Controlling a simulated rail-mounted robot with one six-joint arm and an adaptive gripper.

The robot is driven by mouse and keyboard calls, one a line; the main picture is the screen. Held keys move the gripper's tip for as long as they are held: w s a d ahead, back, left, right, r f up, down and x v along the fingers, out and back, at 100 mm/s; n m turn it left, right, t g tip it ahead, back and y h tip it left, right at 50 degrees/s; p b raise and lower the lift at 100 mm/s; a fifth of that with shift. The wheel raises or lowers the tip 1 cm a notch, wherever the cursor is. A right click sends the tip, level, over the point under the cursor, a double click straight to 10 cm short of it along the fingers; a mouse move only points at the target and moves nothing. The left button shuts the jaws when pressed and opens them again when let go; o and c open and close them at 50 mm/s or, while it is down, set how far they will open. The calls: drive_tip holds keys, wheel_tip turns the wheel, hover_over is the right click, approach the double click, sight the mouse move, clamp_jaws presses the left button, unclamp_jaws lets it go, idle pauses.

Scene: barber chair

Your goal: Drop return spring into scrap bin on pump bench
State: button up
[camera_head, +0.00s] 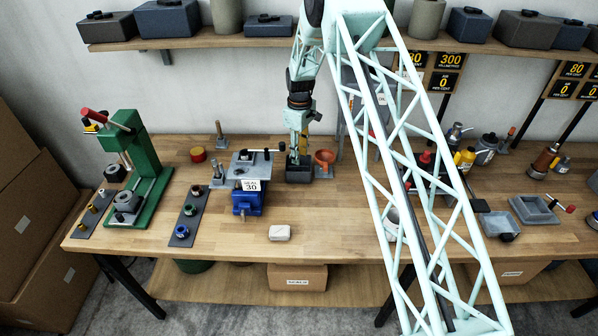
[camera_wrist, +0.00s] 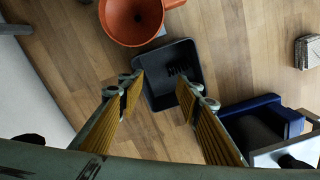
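The scrap bin (camera_wrist: 160,98) is a small square black tray, directly below my gripper in the wrist view. It also shows in the head view as a dark box (camera_head: 298,174) on the pump bench (camera_head: 335,205). A small dark ribbed piece, apparently the return spring (camera_wrist: 179,72), lies inside the bin near its far right corner. My gripper (camera_wrist: 160,90) has its two fingers wide apart, with nothing between them. In the head view my gripper (camera_head: 301,152) points down just above the bin.
An orange funnel (camera_wrist: 130,18) stands beside the bin. A blue vise-like fixture (camera_head: 247,199) stands to the left of it in the head view. A pale block (camera_head: 280,233) lies near the bench's front edge. A shelf (camera_head: 250,41) runs along the wall behind.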

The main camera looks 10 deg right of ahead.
wheel_tip(320, 180, up, 12)
idle(0.7)
drive_tip(key=shift+f, duration=0.1)
idle(0.6)
drive_tip(key=s+r+m+t+b, duration=0.1)
drive_tip(key=s+r+b, duration=0.1)
drive_tip(key=s+r, duration=0.5)
drive_tip(key=s+r+m+b, duration=0.1)
drive_tip(key=s+r+b, duration=0.25)
drive_tip(key=r, duration=0.55)
drive_tip(key=s+r+m+t+b, duration=0.1)
drive_tip(key=s+r+b, duration=0.1)
drive_tip(key=s+r, duration=0.5)
drive_tip(key=s+r+m+b, duration=0.2)
drive_tip(key=s+r, duration=0.1)
drive_tip(key=s, duration=0.8)
drive_tip(key=s+r+m+t+b, duration=0.15)
drive_tip(key=s+b, duration=0.25)
drive_tip(key=s, duration=1.5)
drive_tip(key=s+f+m+b, duration=0.1)
drive_tip(key=s+f, duration=0.3)
drive_tip(key=s, duration=0.6)
drive_tip(key=s+f+m+b, duration=0.2)
drive_tip(key=s+f+b, duration=0.1)
drive_tip(key=s, duration=0.6)
drive_tip(key=shift+s+d+f+b, duration=0.15)
drive_tip(key=shift+s+f+b, duration=0.25)
drive_tip(key=shift+f, duration=0.1)
